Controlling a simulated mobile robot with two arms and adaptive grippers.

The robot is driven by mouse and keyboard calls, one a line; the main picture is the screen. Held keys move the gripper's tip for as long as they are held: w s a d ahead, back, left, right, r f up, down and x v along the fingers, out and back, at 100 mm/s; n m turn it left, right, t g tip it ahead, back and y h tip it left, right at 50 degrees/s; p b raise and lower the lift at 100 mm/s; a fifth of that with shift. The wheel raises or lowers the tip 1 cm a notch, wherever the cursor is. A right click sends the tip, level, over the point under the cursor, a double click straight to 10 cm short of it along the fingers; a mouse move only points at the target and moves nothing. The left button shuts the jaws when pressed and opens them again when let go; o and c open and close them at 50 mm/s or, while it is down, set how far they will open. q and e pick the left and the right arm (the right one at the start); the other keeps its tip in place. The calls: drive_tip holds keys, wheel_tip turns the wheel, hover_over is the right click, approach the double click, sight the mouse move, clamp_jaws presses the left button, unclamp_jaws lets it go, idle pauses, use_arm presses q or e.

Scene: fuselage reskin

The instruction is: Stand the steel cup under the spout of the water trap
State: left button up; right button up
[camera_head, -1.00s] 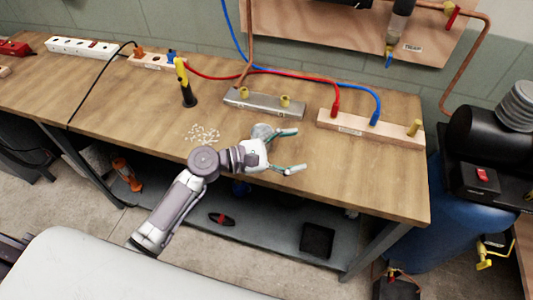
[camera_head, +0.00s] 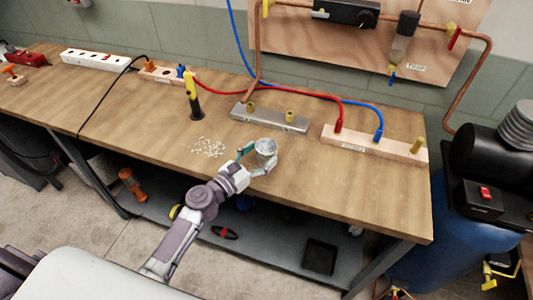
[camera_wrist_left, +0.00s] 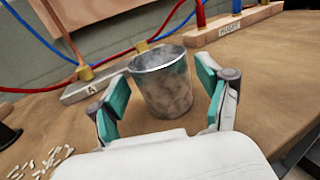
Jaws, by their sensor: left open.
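The steel cup (camera_head: 266,147) stands upright on the wooden bench near its front edge. It also shows in the left wrist view (camera_wrist_left: 164,84), where it looks empty. My left gripper (camera_head: 257,160) is open, with its fingers on either side of the cup. In the left wrist view the fingers (camera_wrist_left: 162,98) flank the cup, with a gap visible on each side. The water trap (camera_head: 403,38) hangs on the wooden wall board, marked with a label. Its blue-tipped spout (camera_head: 392,77) points down over the bench's back right. My right gripper is not in view.
A metal manifold block (camera_head: 268,118) and a wooden block with hose fittings (camera_head: 374,143) lie behind the cup. A yellow-black tool (camera_head: 193,96) stands left. White bits (camera_head: 208,147) are scattered near the gripper. Red and blue hoses cross the bench's back.

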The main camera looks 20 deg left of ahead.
sight(272, 145)
use_arm(q)
drive_tip(key=x, duration=0.5)
drive_tip(key=shift+w, duration=0.15)
drive_tip(key=c, duration=1.1)
drive_tip(key=shift+d+r+p, duration=0.1)
drive_tip(key=shift+r+p, duration=1.45)
drive_tip(key=shift+r, duration=0.95)
drive_tip(key=shift+c, duration=0.3)
drive_tip(key=s+d+r+p, duration=0.4)
drive_tip(key=d+r+p, duration=0.2)
drive_tip(key=d, duration=0.5)
drive_tip(key=shift+p, duration=0.65)
